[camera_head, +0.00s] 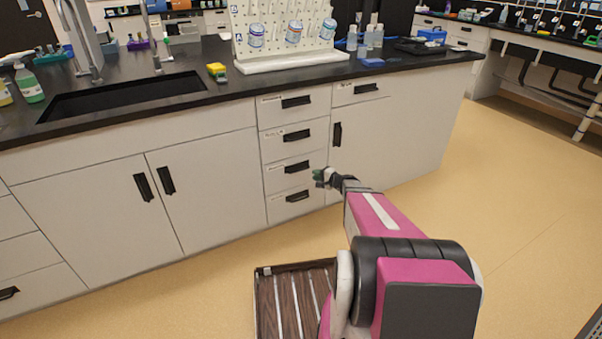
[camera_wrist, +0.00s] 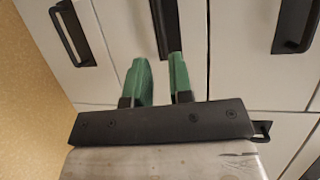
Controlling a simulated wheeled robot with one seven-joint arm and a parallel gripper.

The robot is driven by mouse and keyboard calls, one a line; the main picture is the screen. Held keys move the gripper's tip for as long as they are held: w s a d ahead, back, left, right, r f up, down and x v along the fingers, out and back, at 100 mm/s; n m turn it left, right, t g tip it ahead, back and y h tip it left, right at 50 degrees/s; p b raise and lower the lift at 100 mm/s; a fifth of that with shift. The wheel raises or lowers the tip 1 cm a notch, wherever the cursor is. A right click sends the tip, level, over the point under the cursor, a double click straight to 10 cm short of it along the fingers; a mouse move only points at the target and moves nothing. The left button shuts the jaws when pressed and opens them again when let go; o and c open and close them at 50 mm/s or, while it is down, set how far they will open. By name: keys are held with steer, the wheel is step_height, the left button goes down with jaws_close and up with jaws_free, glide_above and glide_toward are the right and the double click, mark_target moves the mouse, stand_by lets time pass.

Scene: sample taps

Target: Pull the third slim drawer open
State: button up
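The third slim drawer (camera_head: 277,172) is in the narrow stack of white drawers in the head view, second from the bottom. It looks closed, and its black bar handle (camera_head: 297,167) is visible. My gripper (camera_head: 319,178) is in front of the stack, at the right of this handle. In the wrist view my gripper (camera_wrist: 158,62) has two green fingers parted with a gap. A black handle, seemingly the third drawer's (camera_wrist: 165,25), lies just beyond the fingertips, its near end in line with the gap. Contact cannot be told.
The fourth drawer's handle (camera_head: 298,196) is below, and the second's (camera_head: 297,135) above. A cupboard door handle (camera_head: 337,134) stands to the right. The black countertop (camera_head: 200,112) carries a sink and bottles. The tan floor (camera_head: 215,282) in front is clear.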

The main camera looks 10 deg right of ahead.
mark_target(300, 170)
steer(key=x, duration=1)
steer(key=shift+w+a, duration=0.2)
jaws_close()
